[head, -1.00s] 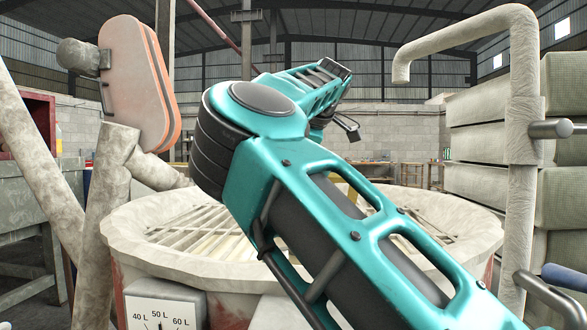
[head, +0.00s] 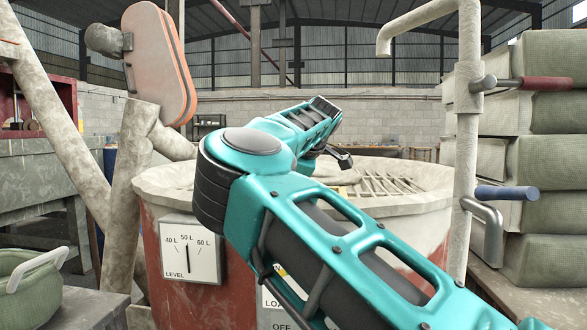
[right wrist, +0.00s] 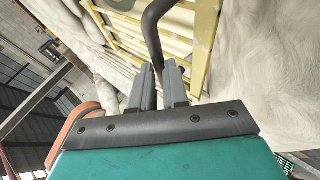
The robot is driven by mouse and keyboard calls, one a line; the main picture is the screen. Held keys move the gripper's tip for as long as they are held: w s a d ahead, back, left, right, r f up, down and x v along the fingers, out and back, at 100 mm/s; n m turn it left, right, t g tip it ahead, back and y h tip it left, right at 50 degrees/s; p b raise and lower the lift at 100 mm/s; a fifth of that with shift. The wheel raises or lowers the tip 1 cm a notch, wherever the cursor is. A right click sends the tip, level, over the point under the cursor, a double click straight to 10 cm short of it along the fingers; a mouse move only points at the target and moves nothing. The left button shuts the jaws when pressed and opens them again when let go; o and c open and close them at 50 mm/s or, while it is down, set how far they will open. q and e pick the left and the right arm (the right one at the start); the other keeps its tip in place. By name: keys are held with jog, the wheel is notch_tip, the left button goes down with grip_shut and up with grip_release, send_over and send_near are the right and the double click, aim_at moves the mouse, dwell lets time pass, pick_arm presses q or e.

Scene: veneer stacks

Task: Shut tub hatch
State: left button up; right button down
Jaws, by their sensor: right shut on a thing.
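The tub (head: 420,207) is a round red vessel with a wide, dusty pale rim, standing in front of me. Part of a slatted grille (head: 385,184) shows in its top, right of my arm. In the right wrist view, a cream-yellow barred frame (right wrist: 203,45), which looks like the hatch, lies just beyond my fingers. My right gripper (right wrist: 158,78) is shut on a dark curved handle (right wrist: 152,35) in front of that frame. In the head view my teal right arm hides much of the tub top, so the hatch's angle is unclear. My left gripper is out of view.
A level gauge (head: 189,252) is on the tub's front. A pale bent pipe (head: 466,130) with levers stands close at right, before stacked pale blocks (head: 555,150). Slanted posts (head: 133,200) and an orange housing (head: 160,65) stand left. A green bag (head: 28,290) sits lower left.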

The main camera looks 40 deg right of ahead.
jog(key=c, duration=1.5)
grip_release()
jog(key=shift+r, duration=0.1)
jog(key=shift+c, duration=0.2)
jog(key=o, duration=0.4)
jog(key=shift+s+r, duration=0.1)
jog(key=shift+r, duration=0.05)
jog(key=p+v, duration=0.1)
jog(key=v, duration=1.1)
jog(key=shift+s+r+p, duration=0.25)
jog(key=shift+p, duration=0.1)
